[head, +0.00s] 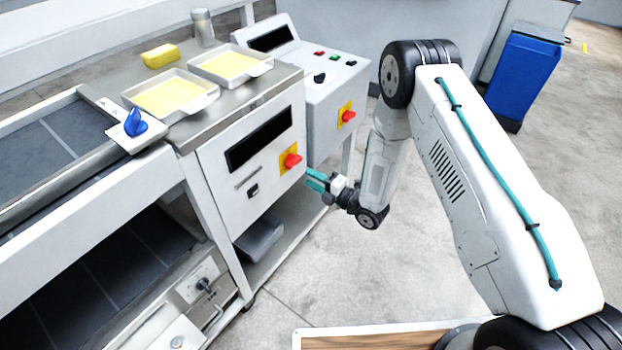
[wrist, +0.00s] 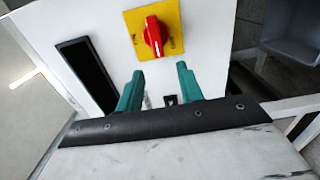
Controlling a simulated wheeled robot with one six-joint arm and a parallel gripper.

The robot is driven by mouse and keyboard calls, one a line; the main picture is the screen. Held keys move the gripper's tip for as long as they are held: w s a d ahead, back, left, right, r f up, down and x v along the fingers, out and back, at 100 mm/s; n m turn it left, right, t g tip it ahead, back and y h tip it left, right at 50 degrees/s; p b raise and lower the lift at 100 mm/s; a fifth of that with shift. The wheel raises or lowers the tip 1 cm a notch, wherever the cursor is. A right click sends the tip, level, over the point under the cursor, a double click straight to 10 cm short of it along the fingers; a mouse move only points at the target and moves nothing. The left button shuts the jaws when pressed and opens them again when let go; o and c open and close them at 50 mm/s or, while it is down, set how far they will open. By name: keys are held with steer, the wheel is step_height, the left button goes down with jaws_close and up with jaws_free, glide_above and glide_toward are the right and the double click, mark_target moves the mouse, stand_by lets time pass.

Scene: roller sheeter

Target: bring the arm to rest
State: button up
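My gripper (head: 316,181) is at the end of my bent arm, in front of the near white machine cabinet. In the wrist view its two teal fingers (wrist: 160,90) stand apart with nothing between them. They point at the cabinet's white front panel, below a red rotary switch on a yellow plate (wrist: 153,37). The same switch shows in the head view (head: 291,160), a little left of and above the fingertips. I cannot tell whether the fingertips touch the panel.
Two trays with yellow sheets (head: 170,97) (head: 229,65), a yellow sponge (head: 160,56) and a metal shaker (head: 203,28) stand on the steel top. A second cabinet has another red switch (head: 348,116). A blue bin (head: 522,78) stands at the back right. The floor (head: 340,270) below my arm is clear.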

stand_by(0.6)
steer(key=s+d+f+m+g+h, duration=0.2)
steer(key=d+f+m+g+h, duration=0.2)
steer(key=d+f+m+h, duration=0.35)
steer(key=s+d+r+m+g+h, duration=0.4)
steer(key=d+r+m+h, duration=0.2)
steer(key=d+r+m, duration=0.25)
steer(key=s+d+r+m+g+h, duration=0.1)
steer(key=s+d+r+m+g, duration=0.15)
steer(key=s+r, duration=0.5)
steer(key=s+d+r+m+g+h, duration=0.1)
steer(key=s+d+r+m, duration=0.3)
steer(key=r, duration=0.7)
steer(key=s+d+r+m+t+y, duration=0.1)
steer(key=s+r+m, duration=0.5)
steer(key=s+r, duration=1.4)
steer(key=shift+s+r+t, duration=0.3)
steer(key=shift+s+t, duration=0.15)
steer(key=shift+s, duration=0.15)
